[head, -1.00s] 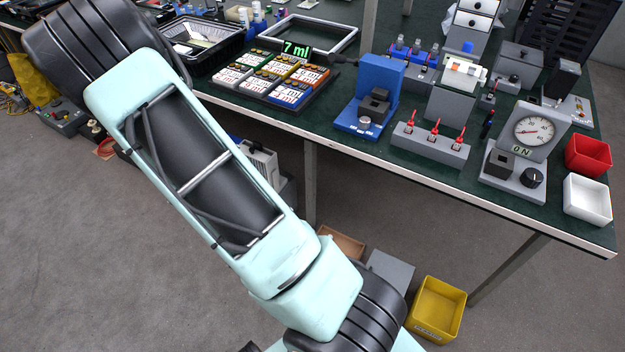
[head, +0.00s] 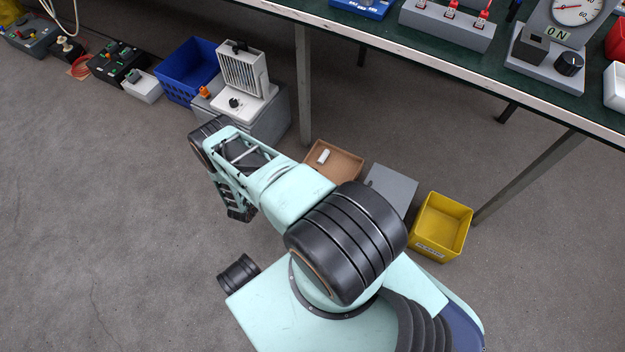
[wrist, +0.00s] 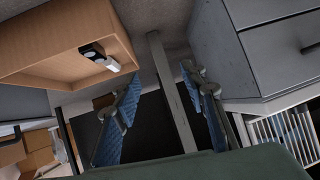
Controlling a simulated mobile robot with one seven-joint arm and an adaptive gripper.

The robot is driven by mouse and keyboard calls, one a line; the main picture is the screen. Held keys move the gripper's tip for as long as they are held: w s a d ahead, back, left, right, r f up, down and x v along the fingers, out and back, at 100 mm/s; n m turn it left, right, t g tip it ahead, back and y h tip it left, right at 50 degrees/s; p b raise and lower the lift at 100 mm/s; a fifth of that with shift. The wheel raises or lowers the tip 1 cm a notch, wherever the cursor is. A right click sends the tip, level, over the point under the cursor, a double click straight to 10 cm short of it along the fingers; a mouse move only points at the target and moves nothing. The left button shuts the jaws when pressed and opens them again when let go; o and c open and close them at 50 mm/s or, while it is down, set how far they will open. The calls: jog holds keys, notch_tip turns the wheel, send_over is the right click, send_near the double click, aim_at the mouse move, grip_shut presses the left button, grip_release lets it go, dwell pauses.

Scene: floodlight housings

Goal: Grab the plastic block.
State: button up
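A small white block (head: 323,156) lies in a shallow brown tray (head: 347,165) on the floor under the bench. It is the likely plastic block, though its material cannot be told. In the wrist view the brown tray (wrist: 40,42) is at the upper left, and the white block (wrist: 113,64) shows inside it beside a dark part. My gripper (wrist: 160,80) is open, with its blue-padded fingers wide apart and nothing between them. The tray and block lie to the left of the fingers, apart from them. In the head view my arm hides the gripper.
A grey box (head: 390,187) and a yellow bin (head: 441,226) stand right of the tray. A heater (head: 243,82) sits on a grey cabinet (head: 268,120), beside a blue crate (head: 188,72). A bench leg (head: 304,90) rises behind.

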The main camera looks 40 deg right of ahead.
jog(key=s+d+f+g+h, duration=0.1)
jog(key=s+f, duration=0.1)
jog(key=s, duration=0.2)
jog(key=s+d+f+g, duration=0.1)
jog(key=s+f, duration=0.2)
jog(key=s, duration=0.2)
jog(key=shift+m+h, duration=0.3)
jog(key=shift+m, duration=0.1)
jog(key=shift+d+r+b+x, duration=0.15)
jog(key=shift+b+x, duration=0.65)
jog(key=shift+x, duration=1)
jog(key=shift+d+r+b+x, duration=0.15)
jog(key=shift+b+x, duration=0.7)
jog(key=shift+x, duration=0.95)
jog(key=shift+r+b+x, duration=0.15)
jog(key=shift+b+x, duration=0.65)
jog(key=shift+x, duration=1)
jog(key=shift+c, duration=0.4)
grip_shut()
